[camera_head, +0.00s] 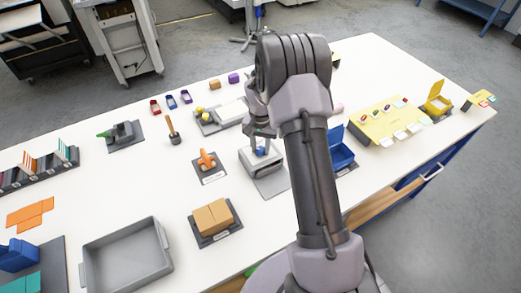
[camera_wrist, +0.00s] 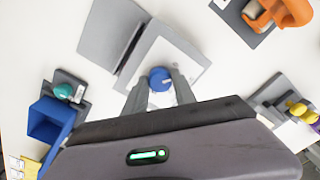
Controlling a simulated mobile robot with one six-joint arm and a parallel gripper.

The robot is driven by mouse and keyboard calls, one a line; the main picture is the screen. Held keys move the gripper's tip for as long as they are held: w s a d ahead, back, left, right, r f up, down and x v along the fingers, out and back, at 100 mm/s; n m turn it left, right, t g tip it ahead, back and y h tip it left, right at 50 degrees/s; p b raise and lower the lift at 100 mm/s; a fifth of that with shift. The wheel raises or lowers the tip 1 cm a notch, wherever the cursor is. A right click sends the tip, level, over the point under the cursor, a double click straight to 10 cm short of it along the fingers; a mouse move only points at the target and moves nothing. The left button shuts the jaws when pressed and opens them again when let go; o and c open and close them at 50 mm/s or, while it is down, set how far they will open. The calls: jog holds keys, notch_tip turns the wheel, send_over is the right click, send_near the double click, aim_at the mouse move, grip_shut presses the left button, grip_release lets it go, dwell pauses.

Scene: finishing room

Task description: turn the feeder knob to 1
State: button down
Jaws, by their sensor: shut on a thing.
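The feeder (camera_head: 272,181) is a light grey unit on a grey base near the middle of the table, partly hidden by my arm in the head view. Its small blue round knob (camera_wrist: 160,77) sits on the pale top panel (camera_wrist: 184,49) in the wrist view. The knob also shows as a blue spot under my gripper in the head view (camera_head: 261,151). My gripper (camera_wrist: 160,88) points down with one finger on each side of the knob and is shut on it. The knob's pointer and any numbers on the panel are too small to read.
A blue open box (camera_head: 341,151) stands close to the right of the feeder. An orange item (camera_head: 207,159) on a grey plate stands to its left. Yellow pieces (camera_head: 201,113) lie on a grey tray behind. A cardboard-coloured box (camera_head: 212,217) and grey bin (camera_head: 128,259) are nearer the front.

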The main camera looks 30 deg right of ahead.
aim_at(260, 149)
jog(key=m+b, duration=0.3)
jog(key=m, duration=0.2)
jog(key=shift+m, duration=0.6)
jog(key=c, duration=1)
grip_release()
notch_tip(260, 149, up, 18)
jog(key=p, duration=0.3)
jog(key=shift+f+p, duration=0.25)
jog(key=shift+p, duration=0.1)
